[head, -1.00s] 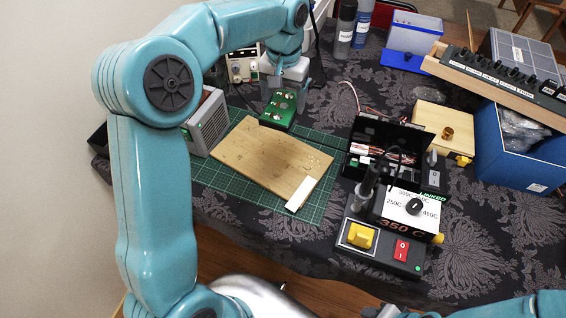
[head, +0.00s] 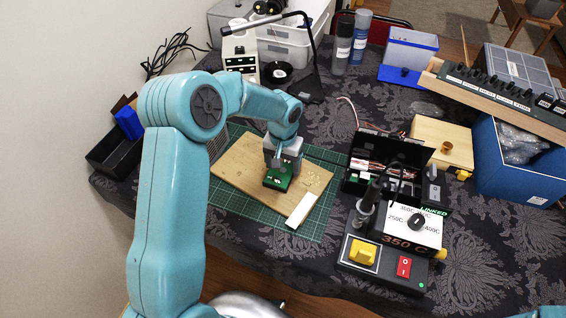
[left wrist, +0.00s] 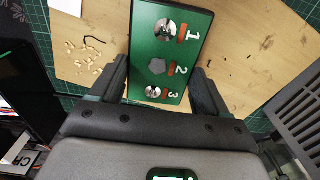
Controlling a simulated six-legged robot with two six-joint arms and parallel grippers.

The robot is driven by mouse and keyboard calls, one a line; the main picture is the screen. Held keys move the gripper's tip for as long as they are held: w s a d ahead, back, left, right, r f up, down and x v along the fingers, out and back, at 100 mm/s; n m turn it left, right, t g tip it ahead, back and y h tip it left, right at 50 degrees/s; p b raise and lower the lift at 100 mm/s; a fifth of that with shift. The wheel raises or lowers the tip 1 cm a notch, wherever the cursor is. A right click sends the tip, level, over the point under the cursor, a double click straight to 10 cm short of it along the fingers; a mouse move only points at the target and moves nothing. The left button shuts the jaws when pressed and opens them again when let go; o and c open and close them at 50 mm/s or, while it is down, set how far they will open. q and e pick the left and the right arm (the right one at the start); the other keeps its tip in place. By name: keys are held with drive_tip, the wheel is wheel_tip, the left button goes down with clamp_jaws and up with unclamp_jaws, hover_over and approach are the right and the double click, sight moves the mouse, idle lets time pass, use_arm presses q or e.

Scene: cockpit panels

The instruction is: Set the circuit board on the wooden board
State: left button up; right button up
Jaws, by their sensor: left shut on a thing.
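The green circuit board (head: 278,178) is over the middle of the wooden board (head: 237,160). In the left wrist view the circuit board (left wrist: 168,50) shows silver round parts and the numbers 1, 2 and 3. My left gripper (head: 281,165) is shut on the circuit board, with one finger on each side of it. The wooden board (left wrist: 232,60) lies under it in the left wrist view. I cannot tell whether the circuit board touches the wood or hangs just above it. My right gripper does not show.
The wooden board lies on a green cutting mat (head: 240,207). A white strip (head: 299,211) is at its front right corner. A soldering station (head: 385,255) and an open black box (head: 387,155) stand to the right. Small bits (left wrist: 85,58) lie scattered on the wood.

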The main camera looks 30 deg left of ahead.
use_arm(q)
drive_tip(key=shift+f, duration=0.1)
drive_tip(key=shift+f+b, duration=0.15)
drive_tip(key=shift+b, duration=0.15)
drive_tip(key=o, duration=1.1)
drive_tip(key=shift+r, duration=0.2)
drive_tip(key=shift+r+p, duration=0.3)
drive_tip(key=shift+r, duration=0.05)
wheel_tip(320, 180, up, 12)
drive_tip(key=shift+f, duration=0.25)
